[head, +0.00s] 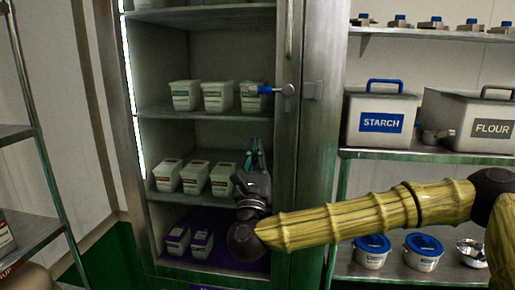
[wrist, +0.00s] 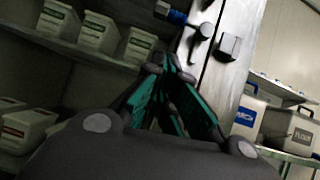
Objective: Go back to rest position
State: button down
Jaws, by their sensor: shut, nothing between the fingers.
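My gripper (head: 256,160) is at the right side of an open tall metal cabinet (head: 205,115), in front of its lower shelves. Its fingers point up and are shut with nothing between them. In the wrist view the teal-lined fingers (wrist: 172,68) meet at the tips, below the cabinet's blue-tipped handle (wrist: 180,18). My arm, in a yellow ribbed cover, reaches in from the right in the head view.
White tubs (head: 217,96) stand on the cabinet shelves, several near my gripper. To the right, a rack (head: 430,155) holds a STARCH bin (head: 380,118), a FLOUR bin (head: 470,120) and blue-lidded tubs (head: 423,252). Another metal rack (head: 30,190) stands at the left edge.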

jog(key=s+a+f+n+g+y, duration=0.25)
jog(key=f+n, duration=0.35)
jog(key=f, duration=0.4)
jog(key=s+a+f+n+g+y, duration=0.25)
jog(key=f+n+y, duration=0.2)
jog(key=f, duration=0.55)
jog(key=s+a+f+n+g+y, duration=0.2)
jog(key=a+f+n+g, duration=0.15)
jog(key=f+n, duration=0.45)
jog(key=s+d+f+n+g+h, duration=0.1)
jog(key=s+d+f+n+g, duration=0.3)
jog(key=f, duration=0.6)
jog(key=s+d+f+n+g, duration=0.25)
jog(key=s+f, duration=0.35)
jog(key=f, duration=0.3)
jog(key=s+d+f+n+g+h, duration=0.15)
jog(key=s+d+f, duration=0.35)
jog(key=f, duration=0.5)
jog(key=s+d+f+n+g+h, duration=0.3)
jog(key=s+d+f+n+g, duration=0.15)
jog(key=s+d, duration=0.75)
jog(key=s+d+f+n+g+h, duration=0.35)
jog(key=s+d+f, duration=0.25)
jog(key=s+d, duration=0.6)
notch_tip(320, 180, up, 30)
jog(key=w+d+p, duration=0.1)
jog(key=w+p, duration=0.1)
jog(key=p, duration=2.7)
jog(key=shift+w+p, duration=0.3)
